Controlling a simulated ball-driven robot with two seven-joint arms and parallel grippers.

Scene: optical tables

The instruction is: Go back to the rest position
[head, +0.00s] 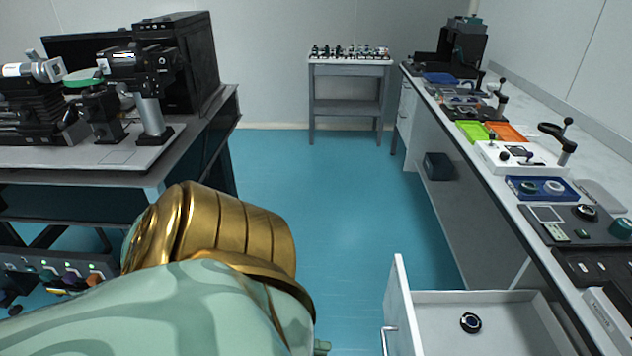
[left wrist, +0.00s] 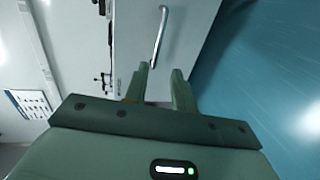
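My left gripper (left wrist: 160,70) shows in the left wrist view with its two green fingers apart and nothing between them. A drawer front with a metal bar handle (left wrist: 160,38) lies beyond the fingertips. The near end of the handle appears close to the fingertips; I cannot tell whether they touch. In the head view my green and gold left arm fills the lower left, and its fingers cannot be made out. My right gripper is in neither view.
A white drawer (head: 398,300) stands pulled out at lower right, with a round black part (head: 470,322) inside. A long bench (head: 480,150) with several optical parts runs along the right. An optical table (head: 100,156) stands left. Blue floor (head: 335,200) is clear between them.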

